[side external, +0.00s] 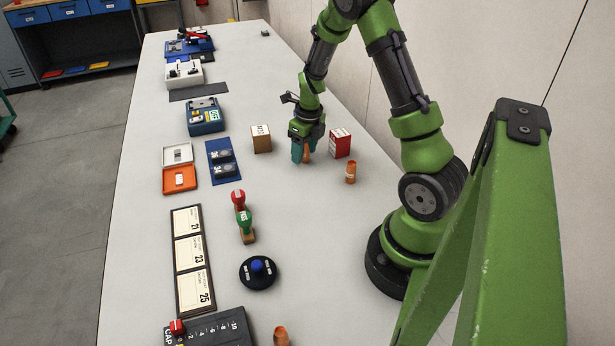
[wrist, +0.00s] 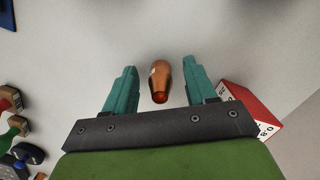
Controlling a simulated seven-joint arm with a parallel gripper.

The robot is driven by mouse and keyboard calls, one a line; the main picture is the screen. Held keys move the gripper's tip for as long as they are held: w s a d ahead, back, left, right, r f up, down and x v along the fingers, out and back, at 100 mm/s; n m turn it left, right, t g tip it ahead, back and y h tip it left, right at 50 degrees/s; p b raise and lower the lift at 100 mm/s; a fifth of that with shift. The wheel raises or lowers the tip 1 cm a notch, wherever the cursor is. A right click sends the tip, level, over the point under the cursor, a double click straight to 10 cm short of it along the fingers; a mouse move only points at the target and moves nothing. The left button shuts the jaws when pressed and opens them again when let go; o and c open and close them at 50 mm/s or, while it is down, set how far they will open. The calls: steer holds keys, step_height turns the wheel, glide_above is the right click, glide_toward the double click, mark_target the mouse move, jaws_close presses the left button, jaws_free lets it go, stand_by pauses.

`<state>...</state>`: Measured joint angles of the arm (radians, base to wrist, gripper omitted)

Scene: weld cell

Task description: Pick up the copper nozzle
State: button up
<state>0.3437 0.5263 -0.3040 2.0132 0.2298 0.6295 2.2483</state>
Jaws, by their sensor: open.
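A copper nozzle (wrist: 160,82) stands between the two teal fingers of my gripper (wrist: 159,67) in the wrist view, with a visible gap on each side. My gripper is open and points down at the table. In the side external view my gripper (side external: 302,153) is low over the table, and a bit of copper (side external: 306,156) shows at its fingers, mostly hidden. Another copper nozzle (side external: 350,173) stands upright to the right and nearer the camera. A further copper piece (side external: 281,337) is cut off at the bottom edge.
A red and white box (side external: 340,143) stands close right of my gripper; it also shows in the wrist view (wrist: 252,108). A tan block (side external: 261,139) stands close left. Stamps (side external: 246,228) and a black round base (side external: 258,274) stand nearer the camera.

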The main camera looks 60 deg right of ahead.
jaws_close()
steer(key=shift+r, duration=0.1)
